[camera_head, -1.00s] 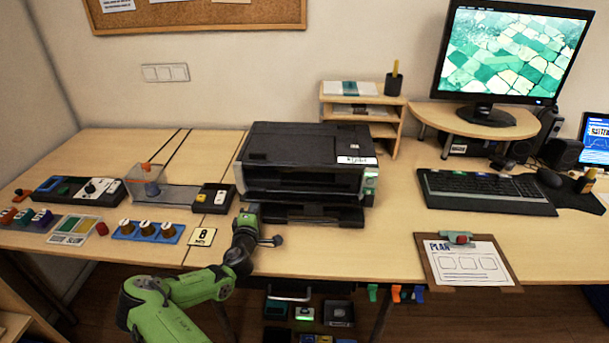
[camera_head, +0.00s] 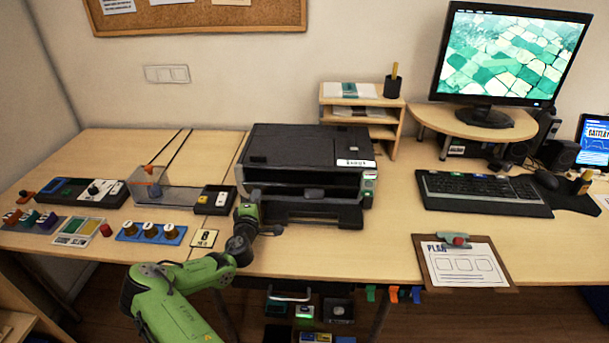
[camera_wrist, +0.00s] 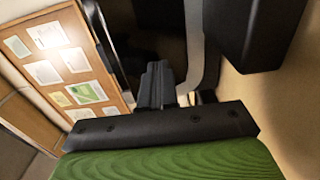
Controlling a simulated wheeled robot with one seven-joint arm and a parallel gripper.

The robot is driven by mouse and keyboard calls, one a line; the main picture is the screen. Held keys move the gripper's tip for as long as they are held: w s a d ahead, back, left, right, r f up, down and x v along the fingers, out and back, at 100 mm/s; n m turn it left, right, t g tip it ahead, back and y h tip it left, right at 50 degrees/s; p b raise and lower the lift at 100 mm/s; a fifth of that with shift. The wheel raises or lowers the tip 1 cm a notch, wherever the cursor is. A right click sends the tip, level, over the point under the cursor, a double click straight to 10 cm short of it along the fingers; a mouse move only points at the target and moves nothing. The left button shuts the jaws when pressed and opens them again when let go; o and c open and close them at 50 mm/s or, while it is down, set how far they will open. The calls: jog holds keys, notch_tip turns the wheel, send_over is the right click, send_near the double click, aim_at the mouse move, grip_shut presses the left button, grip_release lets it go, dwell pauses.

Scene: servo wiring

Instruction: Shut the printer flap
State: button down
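The black printer (camera_head: 300,147) stands on the desk. A dark front panel, which looks like the flap (camera_head: 290,192), slopes out below its front opening and looks partly raised. The output tray (camera_head: 320,215) juts out beneath it. My gripper is low at the printer's front left corner, its green end beside the flap's left edge. In the wrist view my gripper's dark fingers (camera_wrist: 157,72) are together with nothing visible between them. Black printer parts fill the top of that view. I cannot tell whether the fingers touch the flap.
Left of the printer are a clear bin (camera_head: 165,190), a blue tray with knobs (camera_head: 150,233) and a number card (camera_head: 204,239). A wooden shelf (camera_head: 362,103) stands behind right. The clipboard (camera_head: 462,262) lies at the front edge.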

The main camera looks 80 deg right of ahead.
aim_at(257, 187)
jog(key=shift+d+r+p, duration=0.45)
jog(key=shift+d+r, duration=0.15)
jog(key=shift+d, duration=0.05)
jog(key=shift+w+d+r, duration=0.2)
jog(key=shift+d+r, duration=0.1)
jog(key=shift+d, duration=0.4)
jog(key=shift+w+d+r, duration=0.15)
jog(key=shift+d+r, duration=0.3)
jog(key=shift+r, duration=0.2)
jog(key=shift+s+a+f, duration=0.25)
jog(key=shift+a+f, duration=0.1)
jog(key=shift+a, duration=0.05)
jog(key=a+b, duration=0.2)
jog(key=a, duration=0.4)
jog(key=shift+s+a+f, duration=0.15)
jog(key=shift+s+a, duration=0.1)
jog(key=shift+s, duration=0.15)
